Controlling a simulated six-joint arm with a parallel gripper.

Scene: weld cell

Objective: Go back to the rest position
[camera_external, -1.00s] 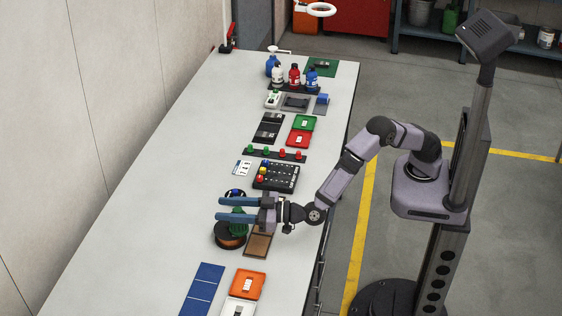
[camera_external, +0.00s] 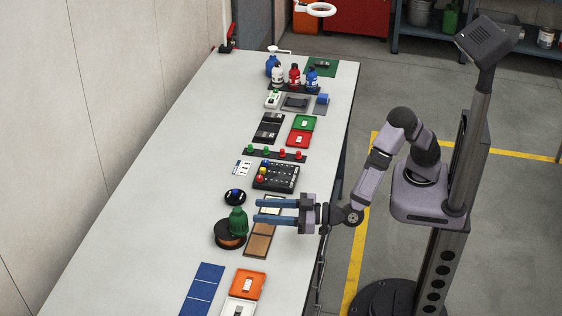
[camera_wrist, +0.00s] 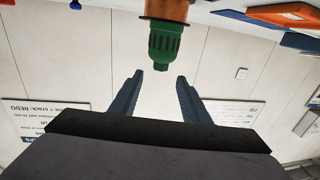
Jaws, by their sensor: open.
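My gripper (camera_external: 276,211) is open and empty. Its two blue fingers point left over the right part of the table, above the tan and white tiles. In the wrist view my gripper (camera_wrist: 158,82) shows its fingers spread apart with a gap between them. A green ribbed piece (camera_external: 238,221) stands on a dark and orange round base (camera_external: 229,238), just left of the fingertips. In the wrist view the green piece (camera_wrist: 165,44) is beyond the fingertips, near the top, and not between the fingers.
The table (camera_external: 150,215) has bare room along its left side. A black button box (camera_external: 276,176) lies beyond my gripper. A tan tile (camera_external: 259,243) lies below it. An orange tray (camera_external: 244,284) and blue panels (camera_external: 203,288) are nearer. Bottles (camera_external: 293,76) stand at the far end.

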